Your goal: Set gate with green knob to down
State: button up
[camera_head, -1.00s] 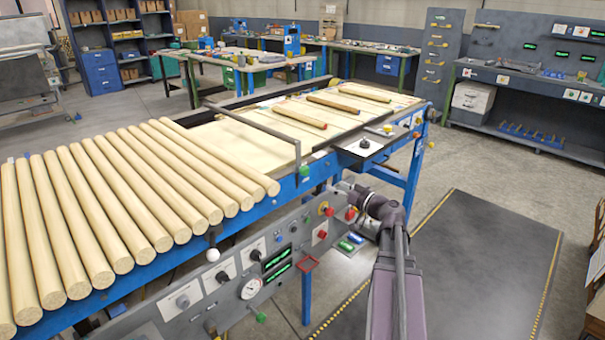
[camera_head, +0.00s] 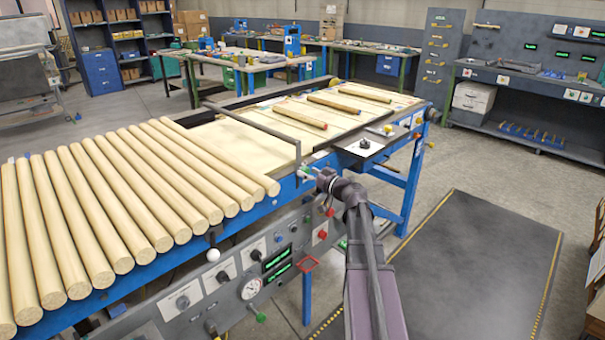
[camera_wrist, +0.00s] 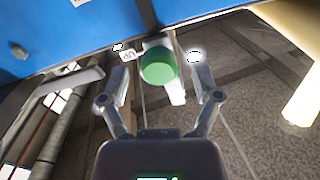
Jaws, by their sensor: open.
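The green knob (camera_wrist: 158,65) shows in the wrist view between the two spread fingers of my gripper (camera_wrist: 160,78). The fingers stand on either side of it, and I cannot tell whether they touch it. In the head view my gripper (camera_head: 315,173) is at the blue front rail of the table, by the near end of the gate, and mostly covers the knob. The gate (camera_head: 255,123) is a grey bar crossing above the table between the thick rods and the bare boards. Its near end bends down toward the rail.
Several thick wooden rods (camera_head: 120,200) lie side by side at the left. A control panel (camera_head: 225,275) with knobs, a gauge and a white ball handle (camera_head: 213,255) hangs below the rail. A few thinner rods (camera_head: 330,103) lie farther right. The dark floor mat (camera_head: 450,260) is clear.

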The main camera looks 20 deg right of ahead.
jog(key=shift+w+a, duration=0.2)
jog(key=shift+w, duration=0.25)
grip_shut()
notch_tip(320, 180, down, 7)
jog(key=b, duration=0.7)
jog(key=shift+f, duration=0.2)
jog(key=shift+s+a, duration=0.1)
jog(key=shift+s, duration=0.05)
grip_release()
jog(key=shift+f, duration=0.1)
